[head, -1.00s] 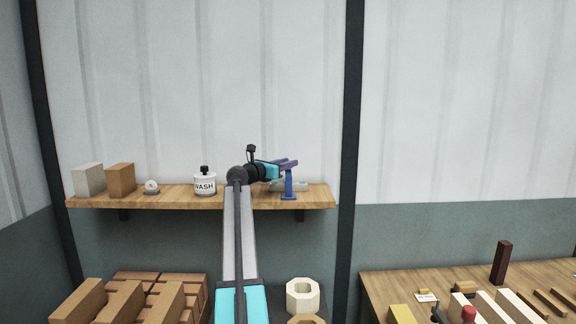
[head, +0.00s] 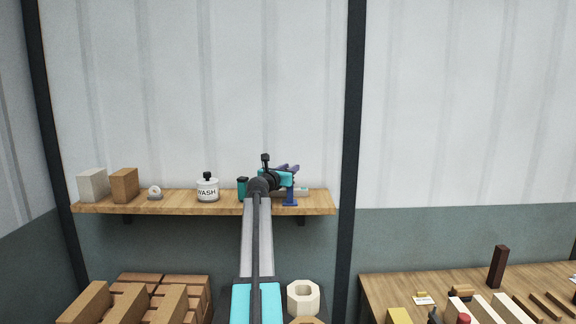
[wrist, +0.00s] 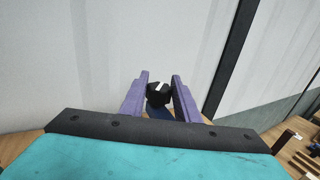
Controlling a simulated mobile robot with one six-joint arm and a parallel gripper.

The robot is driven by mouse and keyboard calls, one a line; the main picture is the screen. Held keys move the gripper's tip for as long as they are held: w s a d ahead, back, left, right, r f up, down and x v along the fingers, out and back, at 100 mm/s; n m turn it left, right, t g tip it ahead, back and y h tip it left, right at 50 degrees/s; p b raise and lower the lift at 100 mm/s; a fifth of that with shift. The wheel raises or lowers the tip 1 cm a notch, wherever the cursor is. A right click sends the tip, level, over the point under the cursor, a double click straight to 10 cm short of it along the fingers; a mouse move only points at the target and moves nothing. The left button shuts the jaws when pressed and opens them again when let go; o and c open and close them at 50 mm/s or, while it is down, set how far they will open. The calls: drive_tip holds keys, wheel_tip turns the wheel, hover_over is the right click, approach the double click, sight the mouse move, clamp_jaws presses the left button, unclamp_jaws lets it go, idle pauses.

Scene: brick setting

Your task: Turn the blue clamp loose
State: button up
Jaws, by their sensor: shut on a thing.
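The blue clamp (head: 290,198) stands on the right part of the wooden shelf, its foot on the shelf top. My gripper (head: 292,170), with purple fingers, is at the clamp's upper end and partly hides it. In the wrist view, a black part (wrist: 158,96) sits between the two fingers, with blue (wrist: 158,113) below it. My gripper is shut on this part of the clamp. A pale grey piece (head: 302,190) lies beside the clamp, mostly hidden.
The wooden shelf (head: 170,207) also bears a white WASH jar (head: 207,190), a brown block (head: 124,186), a pale block (head: 92,185) and a small grey-white item (head: 154,193). Below are stacked bricks (head: 150,300) and a cream hexagonal ring (head: 303,297).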

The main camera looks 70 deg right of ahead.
drive_tip(key=shift+s+d+r+n+t+p, duration=0.15)
drive_tip(key=shift+n+t+p, duration=0.6)
drive_tip(key=shift+t+p, duration=0.55)
drive_tip(key=shift+s+n+t+p, duration=0.15)
drive_tip(key=shift+n+t+p, duration=0.6)
drive_tip(key=shift+t+p, duration=0.5)
drive_tip(key=o, duration=0.7)
drive_tip(key=shift+c, duration=0.2)
drive_tip(key=o, duration=0.4)
drive_tip(key=shift+s+d, duration=0.15)
drive_tip(key=shift+w+a, duration=0.2)
drive_tip(key=shift+w, duration=0.05)
drive_tip(key=shift+s+a+f+b, duration=0.15)
drive_tip(key=shift+a+b, duration=0.1)
drive_tip(key=shift+a, duration=0.65)
drive_tip(key=shift+s+a+b, duration=0.15)
drive_tip(key=shift+a+b, duration=0.1)
drive_tip(key=shift+a, duration=0.6)
drive_tip(key=shift+s+a+f+b, duration=0.15)
drive_tip(key=shift+a+b, duration=0.1)
drive_tip(key=shift+a, duration=0.65)
drive_tip(key=s+a+b, duration=0.1)
drive_tip(key=a+b, duration=0.1)
drive_tip(key=a, duration=0.6)
drive_tip(key=shift+s+r, duration=0.2)
drive_tip(key=shift+s, duration=0.2)
